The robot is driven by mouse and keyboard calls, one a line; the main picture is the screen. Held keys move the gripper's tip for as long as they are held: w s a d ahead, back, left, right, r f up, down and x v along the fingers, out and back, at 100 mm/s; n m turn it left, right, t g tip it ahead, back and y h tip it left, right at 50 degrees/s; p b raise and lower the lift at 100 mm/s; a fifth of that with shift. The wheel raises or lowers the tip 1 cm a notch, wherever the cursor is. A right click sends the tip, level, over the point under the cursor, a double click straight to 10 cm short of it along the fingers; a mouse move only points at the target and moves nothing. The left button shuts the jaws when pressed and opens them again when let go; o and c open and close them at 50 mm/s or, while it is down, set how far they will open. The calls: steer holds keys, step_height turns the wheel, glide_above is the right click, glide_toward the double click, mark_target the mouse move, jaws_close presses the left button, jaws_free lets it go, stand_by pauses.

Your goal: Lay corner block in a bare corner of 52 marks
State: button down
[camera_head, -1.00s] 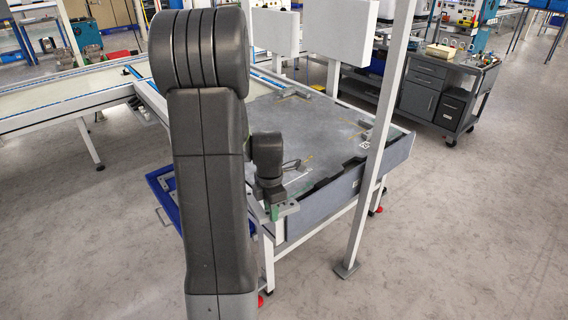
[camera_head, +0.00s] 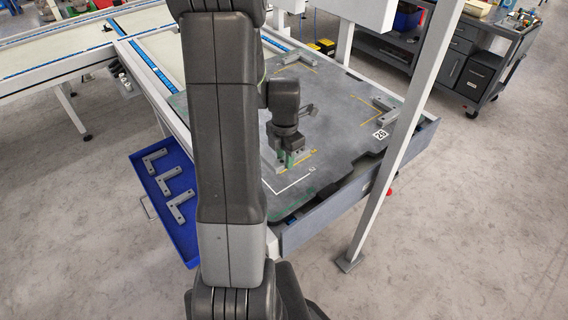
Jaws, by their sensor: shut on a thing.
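My gripper (camera_head: 289,160) is shut on a grey corner block (camera_head: 303,158), mostly hidden by the fingers. It is over the near-left part of the dark grey table top (camera_head: 340,120); I cannot tell whether the block touches the surface. A white corner mark (camera_head: 291,187) lies bare just in front of the gripper, with a small label whose number I cannot read. Yellow marks also show on the table. One grey corner block (camera_head: 298,61) lies at the far side and another (camera_head: 385,106) at the right, near a white label (camera_head: 380,134) that is hard to read.
A blue tray (camera_head: 184,241) with three grey L-shaped blocks (camera_head: 170,181) sits left of the table. A white post (camera_head: 392,140) stands in front of the table's right side. A conveyor (camera_head: 75,42) runs at the back left. My arm hides the table's left edge.

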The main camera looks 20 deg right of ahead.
mark_target(285, 183)
step_height(285, 183, down, 8)
steer(key=shift+s+f+b, duration=0.1)
steer(key=shift+f+b, duration=0.05)
steer(key=shift+b, duration=0.25)
steer(key=shift+f, duration=0.2)
steer(key=c, duration=1.1)
jaws_free()
steer(key=shift+r, duration=0.1)
step_height(285, 183, up, 12)
steer(key=shift+r+p, duration=0.1)
steer(key=shift+p, duration=0.65)
